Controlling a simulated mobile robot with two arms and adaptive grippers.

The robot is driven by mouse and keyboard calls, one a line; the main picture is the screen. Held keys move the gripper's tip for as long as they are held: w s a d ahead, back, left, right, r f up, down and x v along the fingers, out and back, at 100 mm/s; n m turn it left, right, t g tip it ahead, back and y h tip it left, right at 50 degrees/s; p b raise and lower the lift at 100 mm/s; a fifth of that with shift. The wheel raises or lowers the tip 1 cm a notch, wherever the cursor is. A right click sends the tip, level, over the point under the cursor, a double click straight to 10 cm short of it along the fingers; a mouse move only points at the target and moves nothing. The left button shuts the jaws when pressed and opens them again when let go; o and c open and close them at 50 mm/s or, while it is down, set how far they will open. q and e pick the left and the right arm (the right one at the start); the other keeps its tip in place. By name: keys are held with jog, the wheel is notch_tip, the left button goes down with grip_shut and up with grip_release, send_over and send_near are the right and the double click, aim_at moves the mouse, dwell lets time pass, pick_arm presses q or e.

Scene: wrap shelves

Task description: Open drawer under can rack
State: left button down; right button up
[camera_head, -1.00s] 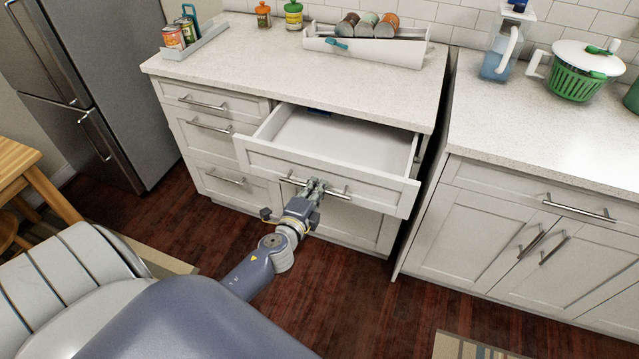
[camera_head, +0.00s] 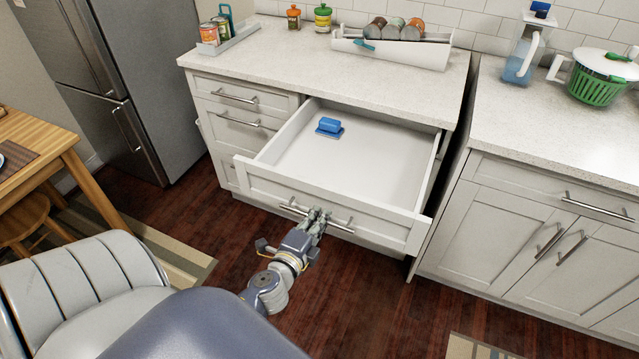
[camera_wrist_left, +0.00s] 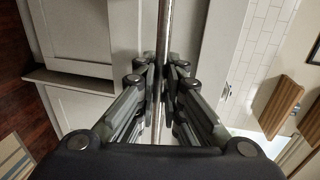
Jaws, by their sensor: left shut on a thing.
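The white drawer (camera_head: 365,226) under the can rack (camera_head: 395,50) stands well out of the cabinet in the head view. The can rack sits on the counter above it and holds several cans lying on their sides. My left gripper (camera_head: 318,217) is shut on the drawer's metal bar handle (camera_head: 340,226) near its middle. In the left wrist view the handle (camera_wrist_left: 162,40) runs between the fingers of my left gripper (camera_wrist_left: 160,85). A blue butter-dish-like item (camera_head: 329,126) lies in the drawer's far left part. My right gripper is not in view.
A grey tray with cans (camera_head: 228,38) stands at the counter's left end. A wooden table (camera_head: 55,150) and a pale chair (camera_head: 85,275) are at the left. Another closed cabinet (camera_head: 540,215) stands at the right.

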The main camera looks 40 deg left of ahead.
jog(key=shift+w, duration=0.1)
pick_arm(q)
jog(key=c, duration=1.7)
grip_release()
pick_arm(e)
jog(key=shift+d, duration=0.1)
pick_arm(q)
jog(key=shift+s, duration=0.1)
jog(key=v, duration=0.7)
jog(key=shift+s+r, duration=0.1)
jog(key=shift+s, duration=0.05)
